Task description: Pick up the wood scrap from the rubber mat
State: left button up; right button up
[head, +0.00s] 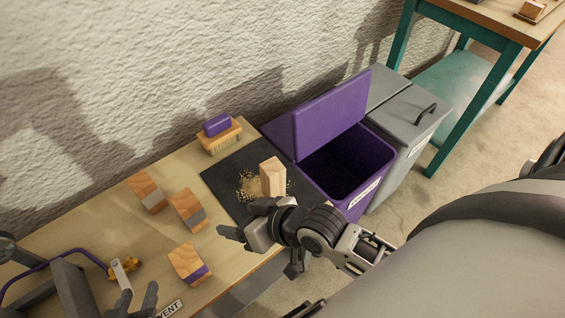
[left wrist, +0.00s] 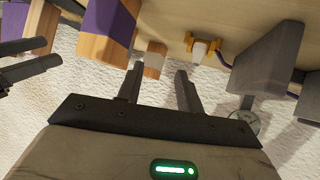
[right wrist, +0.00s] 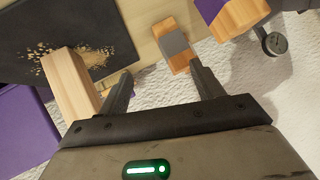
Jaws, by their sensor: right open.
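The wood scrap (head: 272,177), a pale upright block, stands on the dark rubber mat (head: 222,178) among scattered sawdust. It also shows in the right wrist view (right wrist: 72,85), left of the fingers, outside the jaws. My right gripper (head: 241,220) is open and empty, beside the mat's near edge and in front of the scrap. Its fingers also show in the right wrist view (right wrist: 160,85). My left gripper (head: 136,298) is low at the left over the bench's near side. In the left wrist view its fingers (left wrist: 157,80) stand apart with nothing gripped.
Several wood blocks with grey or purple bands, one (head: 188,210) near the middle, lie left of the mat. A brush (head: 220,138) with a purple block on top lies behind it. An open purple bin (head: 378,150) and a grey bin (head: 408,125) stand right.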

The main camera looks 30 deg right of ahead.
jog(key=w+a+r+g+y, duration=0.1)
jog(key=w+a+r+g, duration=0.1)
jog(key=w+a+r, duration=0.1)
notch_tip(320, 180, up, 11)
jog(key=m+g+h+p, duration=0.1)
jog(key=g+h+p, duration=0.1)
jog(key=g+h, duration=0.5)
send_over(272, 166)
jog(key=s, duration=0.1)
jog(key=f, duration=0.5)
jog(key=f+b, duration=0.1)
jog(key=f, duration=0.4)
jog(key=shift+a+f, duration=0.2)
jog(key=shift+f, duration=0.05)
jog(key=shift+w+d+f+b, duration=0.15)
jog(key=shift+w+f+b, duration=0.1)
jog(key=shift+f, duration=1.05)
jog(key=shift+w+d+f+b, duration=0.1)
jog(key=shift+w+f, duration=0.1)
jog(key=shift+f, duration=1.1)
jog(key=c, duration=1.1)
